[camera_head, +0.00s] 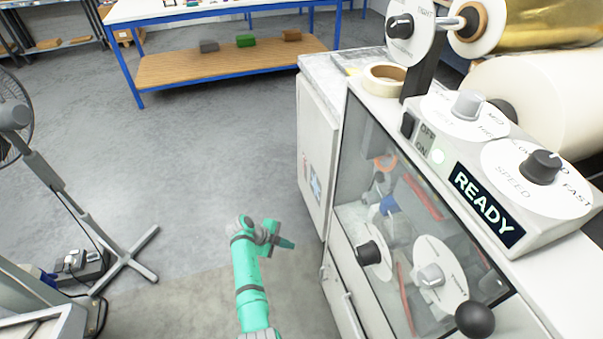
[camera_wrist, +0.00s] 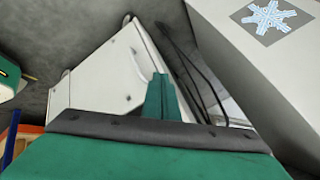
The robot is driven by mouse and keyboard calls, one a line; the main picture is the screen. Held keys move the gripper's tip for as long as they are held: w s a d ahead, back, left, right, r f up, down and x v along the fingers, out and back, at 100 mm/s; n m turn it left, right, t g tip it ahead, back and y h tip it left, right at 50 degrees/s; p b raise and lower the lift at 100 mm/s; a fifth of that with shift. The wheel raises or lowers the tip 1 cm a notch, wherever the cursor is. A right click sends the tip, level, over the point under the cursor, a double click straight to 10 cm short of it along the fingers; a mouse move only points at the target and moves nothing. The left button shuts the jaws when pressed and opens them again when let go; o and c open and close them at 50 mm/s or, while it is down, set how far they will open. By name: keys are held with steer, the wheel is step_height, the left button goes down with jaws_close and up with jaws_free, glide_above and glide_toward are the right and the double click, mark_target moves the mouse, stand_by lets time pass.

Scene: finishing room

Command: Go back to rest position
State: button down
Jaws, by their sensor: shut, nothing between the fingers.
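My gripper (camera_head: 285,243) is at the end of my green and grey arm, in the lower middle of the head view. It is shut and empty, held in the air above the grey floor and pointing right toward the machine's side. In the wrist view the green finger (camera_wrist: 162,98) stands up from the middle of the wide green and grey gripper body. The gripper appears apart from the white machine (camera_head: 343,245).
The machine has dials, a black knob (camera_head: 475,319) and a READY display (camera_head: 486,205) on the right. A blue-framed table (camera_head: 128,72) stands at the back. A fan stand (camera_head: 60,188) is at the left. Open floor lies between.

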steer(key=s+d+f+n+t+y, duration=0.2)
steer(key=s+d+f+n+y, duration=0.1)
steer(key=s+d+f+n, duration=0.65)
steer(key=s+n+t+y, duration=0.2)
steer(key=s+n+t, duration=0.1)
steer(key=s, duration=1.3)
steer(key=s+r+n+t, duration=0.2)
steer(key=s+r, duration=0.5)
steer(key=r, duration=0.5)
steer(key=s+r+n+t+y, duration=0.1)
steer(key=s+r+n+t, duration=0.1)
steer(key=s+r+n, duration=0.2)
steer(key=s+r+n+t, duration=0.3)
steer(key=s+r, duration=0.7)
steer(key=r, duration=0.9)
steer(key=shift+s+r+y, duration=0.3)
steer(key=shift+s+y, duration=0.1)
